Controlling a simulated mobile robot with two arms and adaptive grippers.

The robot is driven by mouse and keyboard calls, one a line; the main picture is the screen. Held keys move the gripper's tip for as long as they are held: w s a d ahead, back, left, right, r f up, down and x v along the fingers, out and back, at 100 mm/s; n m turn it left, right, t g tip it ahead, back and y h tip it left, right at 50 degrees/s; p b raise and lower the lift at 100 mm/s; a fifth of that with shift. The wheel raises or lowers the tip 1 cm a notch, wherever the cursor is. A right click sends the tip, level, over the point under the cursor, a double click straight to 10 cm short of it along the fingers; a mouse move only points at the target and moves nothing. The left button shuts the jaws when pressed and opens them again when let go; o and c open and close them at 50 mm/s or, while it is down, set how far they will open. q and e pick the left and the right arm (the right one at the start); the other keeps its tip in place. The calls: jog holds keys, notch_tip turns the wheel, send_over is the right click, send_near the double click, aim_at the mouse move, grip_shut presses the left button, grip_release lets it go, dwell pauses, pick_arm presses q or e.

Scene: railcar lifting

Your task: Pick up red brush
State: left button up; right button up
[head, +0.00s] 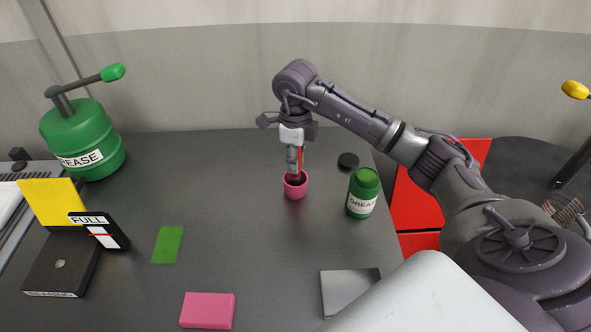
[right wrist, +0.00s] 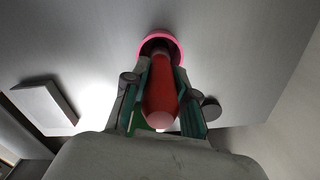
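The red brush (right wrist: 161,95) stands handle-up in the pink cup (head: 295,187) on the dark table. Its red handle shows as a thin strip beside the fingers in the head view (head: 300,156). The cup also shows beyond the brush in the right wrist view (right wrist: 146,45). My right gripper (head: 293,165) points down above the cup. In the right wrist view its two fingers (right wrist: 161,75) lie close along both sides of the handle and appear shut on it. The brush's lower end is hidden in the cup. My left gripper is out of view.
A green grease jar (head: 363,193) stands right of the cup, with a black round lid (head: 348,162) behind. A pink block (head: 207,310), green patch (head: 167,245) and grey plate (head: 350,290) lie in front. A large green grease can (head: 83,140) stands left.

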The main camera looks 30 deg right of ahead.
grip_shut()
jog(key=shift+r, duration=0.1)
